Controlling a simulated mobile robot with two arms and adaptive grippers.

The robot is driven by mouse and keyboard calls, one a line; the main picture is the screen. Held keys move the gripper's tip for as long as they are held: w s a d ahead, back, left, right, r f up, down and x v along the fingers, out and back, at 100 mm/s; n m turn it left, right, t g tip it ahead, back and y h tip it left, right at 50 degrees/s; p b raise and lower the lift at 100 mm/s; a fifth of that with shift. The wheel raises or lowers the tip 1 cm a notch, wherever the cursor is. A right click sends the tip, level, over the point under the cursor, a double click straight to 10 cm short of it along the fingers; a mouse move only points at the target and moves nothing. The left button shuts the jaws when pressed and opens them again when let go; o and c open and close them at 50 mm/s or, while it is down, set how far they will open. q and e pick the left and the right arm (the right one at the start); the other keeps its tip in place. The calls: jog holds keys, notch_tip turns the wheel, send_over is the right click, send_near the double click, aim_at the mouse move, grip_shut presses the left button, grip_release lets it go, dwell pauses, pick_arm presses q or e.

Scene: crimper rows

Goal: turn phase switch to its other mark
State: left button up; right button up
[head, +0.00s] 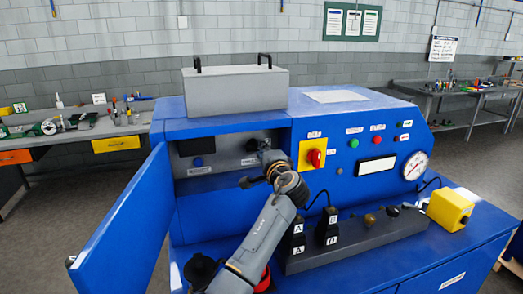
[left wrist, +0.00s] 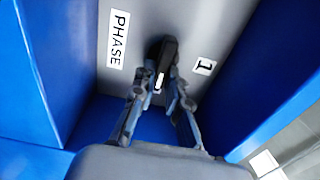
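The phase switch is a black knob (left wrist: 164,52) with a white pointer line, on a grey panel beside a PHASE label (left wrist: 118,38) and a mark reading 1 (left wrist: 204,66). In the left wrist view the white line points down the picture, not at the 1. My left gripper (left wrist: 160,88) has one finger on each side of the knob's lower end; whether the fingers press on it is unclear. In the head view my left gripper (head: 262,172) is at the open recess of the blue machine (head: 228,213), largely covering the switch. My right gripper is not in view.
The open blue door (head: 122,225) stands left of the recess. A red switch on a yellow plate (head: 307,154), buttons and a gauge (head: 415,166) are to the right. A grey block with black plugs (head: 355,243) and a yellow box (head: 450,209) sit on the ledge below.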

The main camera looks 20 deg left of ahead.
pick_arm(q)
jog(key=o, duration=0.3)
jog(key=shift+a+r, duration=0.1)
jog(key=shift+r, duration=0.05)
jog(key=shift+o, duration=0.5)
jog(key=shift+w+a, duration=0.1)
jog(key=v, duration=1.2)
jog(key=shift+f, duration=0.25)
